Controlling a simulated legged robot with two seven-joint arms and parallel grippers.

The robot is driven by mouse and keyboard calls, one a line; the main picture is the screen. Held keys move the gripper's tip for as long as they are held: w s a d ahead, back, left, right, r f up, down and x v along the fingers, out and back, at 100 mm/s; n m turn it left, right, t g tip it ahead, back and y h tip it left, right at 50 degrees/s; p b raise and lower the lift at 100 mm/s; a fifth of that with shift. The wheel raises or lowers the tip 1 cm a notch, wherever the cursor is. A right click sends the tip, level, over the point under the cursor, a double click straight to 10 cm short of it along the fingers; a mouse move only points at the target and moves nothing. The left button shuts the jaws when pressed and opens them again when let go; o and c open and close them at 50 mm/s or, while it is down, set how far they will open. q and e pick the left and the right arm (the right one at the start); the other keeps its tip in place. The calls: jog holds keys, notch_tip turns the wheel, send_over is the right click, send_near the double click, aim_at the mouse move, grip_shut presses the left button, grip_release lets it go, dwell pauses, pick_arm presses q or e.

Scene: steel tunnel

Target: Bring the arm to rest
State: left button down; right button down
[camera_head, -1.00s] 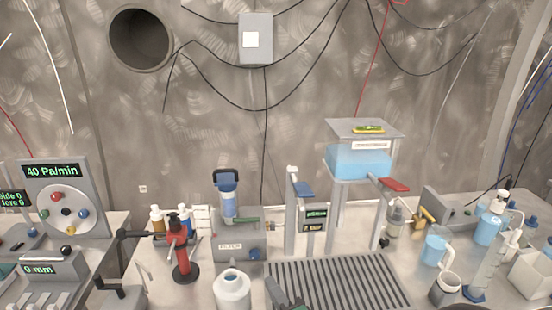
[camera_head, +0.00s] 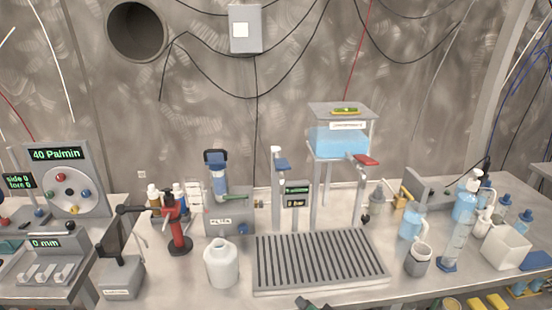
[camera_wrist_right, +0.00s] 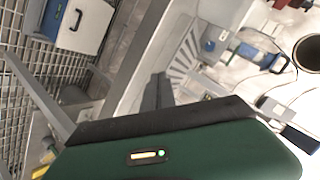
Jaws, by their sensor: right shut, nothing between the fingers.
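My right gripper (camera_head: 314,304) shows only as a small dark piece at the bottom edge of the head view, in front of the slatted drain tray (camera_head: 318,262). In the right wrist view its dark fingers (camera_wrist_right: 157,90) are together, with nothing between them. The green and black body of my own wrist fills the lower part of that view. The gripper is apart from the things on the bench. My left gripper is in neither view.
A white bottle (camera_head: 221,265) stands left of the tray, near a red clamp stand (camera_head: 176,228). A blue water tank (camera_head: 338,140) stands behind the tray. Beakers and a wash bottle (camera_head: 466,200) crowd the right. The wrist view shows a mesh wall (camera_wrist_right: 25,120).

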jog(key=s+d+f+n+g+h, duration=0.2)
jog(key=s+d+f+n+g, duration=0.15)
jog(key=s+d, duration=0.4)
jog(key=s+d+f+n+g+h, duration=0.25)
jog(key=s+d+g, duration=0.25)
jog(key=s, duration=0.5)
notch_tip(320, 180, up, 13)
jog(key=n+p, duration=0.1)
jog(key=p, duration=1.1)
jog(key=shift+d+y, duration=0.15)
jog(key=shift+y, duration=0.2)
